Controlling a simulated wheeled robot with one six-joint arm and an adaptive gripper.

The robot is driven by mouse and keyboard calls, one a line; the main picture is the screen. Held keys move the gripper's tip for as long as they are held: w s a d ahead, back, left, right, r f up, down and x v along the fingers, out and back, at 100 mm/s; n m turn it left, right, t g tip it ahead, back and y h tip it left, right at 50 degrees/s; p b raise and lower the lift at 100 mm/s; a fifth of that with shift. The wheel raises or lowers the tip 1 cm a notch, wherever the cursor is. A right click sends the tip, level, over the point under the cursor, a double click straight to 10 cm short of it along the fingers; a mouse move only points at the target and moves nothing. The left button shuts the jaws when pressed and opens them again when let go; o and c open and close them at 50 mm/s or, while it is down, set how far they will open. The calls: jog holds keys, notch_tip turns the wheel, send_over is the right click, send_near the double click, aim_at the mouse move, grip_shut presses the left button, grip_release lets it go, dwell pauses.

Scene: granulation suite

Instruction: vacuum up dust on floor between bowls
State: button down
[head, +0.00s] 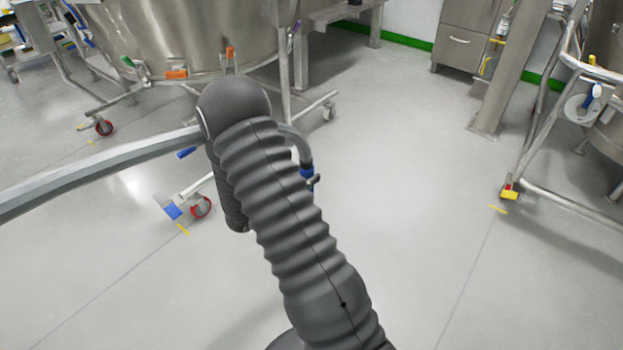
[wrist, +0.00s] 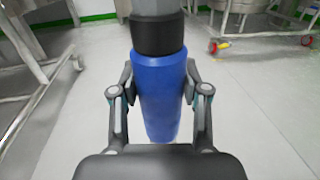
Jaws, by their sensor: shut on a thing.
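In the wrist view my gripper (wrist: 158,110) is shut on the blue handle (wrist: 160,85) of the vacuum wand, with a finger on each side. A black collar (wrist: 158,35) and a grey tube continue above the handle. In the head view my dark ribbed arm covers the middle and hides most of the gripper. A grey hose (head: 100,172) runs from the left edge to behind my arm. The steel bowl (head: 175,35) stands on a wheeled frame at the upper left. Part of another bowl (head: 608,135) shows at the right edge. No dust can be made out on the floor (head: 420,200).
Red-wheeled casters (head: 201,206) of the left bowl's frame stand close to my arm. The right bowl's frame (head: 560,200) has a yellow-marked foot. A steel post (head: 500,90) and a cabinet (head: 466,40) stand at the back. The floor between the frames is open.

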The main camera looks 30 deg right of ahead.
jog(key=shift+w+a, duration=0.3)
jog(key=shift+w, duration=0.5)
jog(key=shift+w+a, duration=0.25)
jog(key=shift+w, duration=0.5)
jog(key=d, duration=0.1)
jog(key=w+d, duration=0.1)
jog(key=d, duration=0.1)
jog(key=shift+w+d+b, duration=0.1)
jog(key=shift+d+b, duration=0.05)
jog(key=shift+b, duration=0.15)
jog(key=s+d, duration=0.3)
jog(key=s, duration=0.6)
jog(key=shift+s+d, duration=0.2)
jog(key=shift+s, duration=0.05)
jog(key=shift+b, duration=0.3)
dwell(0.7)
